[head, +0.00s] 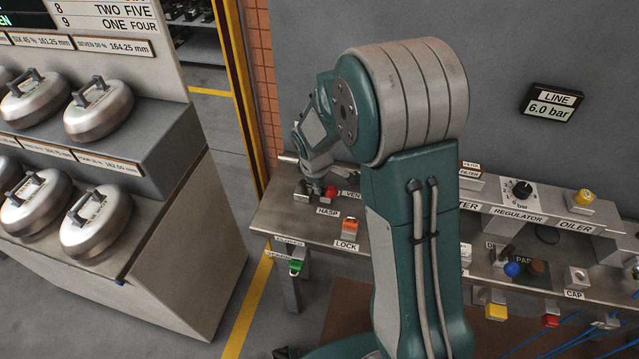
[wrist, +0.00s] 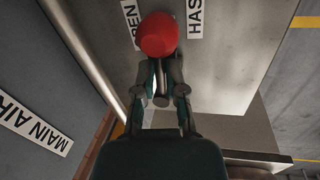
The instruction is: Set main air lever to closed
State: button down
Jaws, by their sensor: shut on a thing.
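The main air lever ends in a red ball knob (wrist: 158,35) in the wrist view, with a dark rod below it. My gripper (wrist: 160,95) is closed around that rod, its fingers on either side just below the knob. An "OPEN" label (wrist: 131,20), partly hidden, lies beside the knob. In the head view the red knob (head: 330,192) shows at the left end of the steel bench, with my gripper (head: 314,186) at it, small and hard to make out. The "MAIN AIR" label (wrist: 36,124) is on the wall panel. The lever's base is hidden.
A HASP label (head: 327,212) and an orange lock (head: 350,226) sit close by on the bench (head: 278,212). The regulator (head: 518,190) and oiler are to the right, past my arm. A gauge (head: 551,103) reads 6.0 bar.

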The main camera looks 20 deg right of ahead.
jog(key=m, duration=0.1)
jog(key=s+a+m, duration=0.1)
jog(key=m, duration=0.1)
jog(key=shift+g+h, duration=0.3)
jog(key=m, duration=0.1)
jog(key=a+m, duration=0.1)
jog(key=m, duration=0.3)
jog(key=shift+s+a+g, duration=0.3)
jog(key=shift+a+g, duration=0.05)
jog(key=shift+g, duration=0.05)
jog(key=a+m, duration=0.1)
jog(key=m, duration=0.3)
jog(key=shift+a+f+g, duration=0.1)
jog(key=shift+a+g, duration=0.3)
jog(key=shift+w+a+m+g, duration=0.15)
jog(key=shift+a+m, duration=0.1)
jog(key=shift+m, duration=0.55)
jog(key=shift+w+a+m+g, duration=0.1)
jog(key=shift+a+m, duration=0.2)
jog(key=shift+m, duration=0.5)
jog(key=shift+w+a+m+g, duration=0.15)
jog(key=shift+a+m, duration=0.1)
jog(key=shift+m, duration=0.55)
jog(key=c, duration=0.7)
grip_release()
jog(key=shift+a, duration=0.15)
